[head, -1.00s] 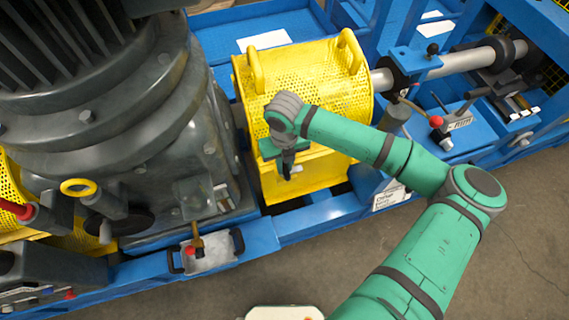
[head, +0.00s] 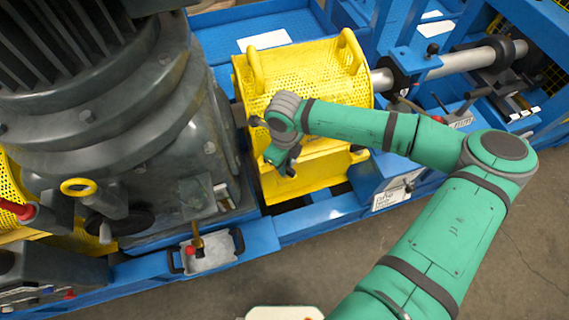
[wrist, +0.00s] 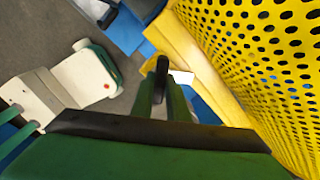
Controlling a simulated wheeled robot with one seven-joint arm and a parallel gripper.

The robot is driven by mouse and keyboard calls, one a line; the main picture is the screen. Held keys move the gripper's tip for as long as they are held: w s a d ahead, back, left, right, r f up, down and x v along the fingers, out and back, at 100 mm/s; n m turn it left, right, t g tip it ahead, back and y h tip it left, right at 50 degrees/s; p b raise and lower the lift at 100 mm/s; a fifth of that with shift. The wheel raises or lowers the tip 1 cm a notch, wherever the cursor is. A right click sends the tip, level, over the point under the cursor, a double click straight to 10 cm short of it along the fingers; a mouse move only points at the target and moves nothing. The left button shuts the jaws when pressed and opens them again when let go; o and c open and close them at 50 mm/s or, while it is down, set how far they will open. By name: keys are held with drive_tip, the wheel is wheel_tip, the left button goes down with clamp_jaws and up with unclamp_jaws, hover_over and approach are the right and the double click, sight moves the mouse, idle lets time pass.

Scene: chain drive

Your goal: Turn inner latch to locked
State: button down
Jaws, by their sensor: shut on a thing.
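The yellow perforated guard (head: 310,75) stands in the middle of the head view and fills the right of the wrist view (wrist: 255,60). My gripper (head: 288,168) is at the front face of this guard, low down and tilted. In the wrist view, my green gripper fingers (wrist: 163,95) are shut on a small black part (wrist: 161,72), which I take to be the inner latch's handle. The rest of the latch is hidden behind my gripper and wrist, so its angle cannot be read.
A big grey motor housing (head: 110,130) stands close on the left. The blue frame (head: 315,222) runs along the front below the guard. A shaft (head: 455,62) and a red-tipped lever are to the right.

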drive_tip(key=n, duration=0.5)
drive_tip(key=shift+d+n, duration=0.1)
drive_tip(key=shift+n, duration=2.5)
drive_tip(key=c, duration=1.7)
unclamp_jaws()
drive_tip(key=shift+r, duration=0.1)
wheel_tip(320, 180, up, 11)
drive_tip(key=shift+f, duration=0.15)
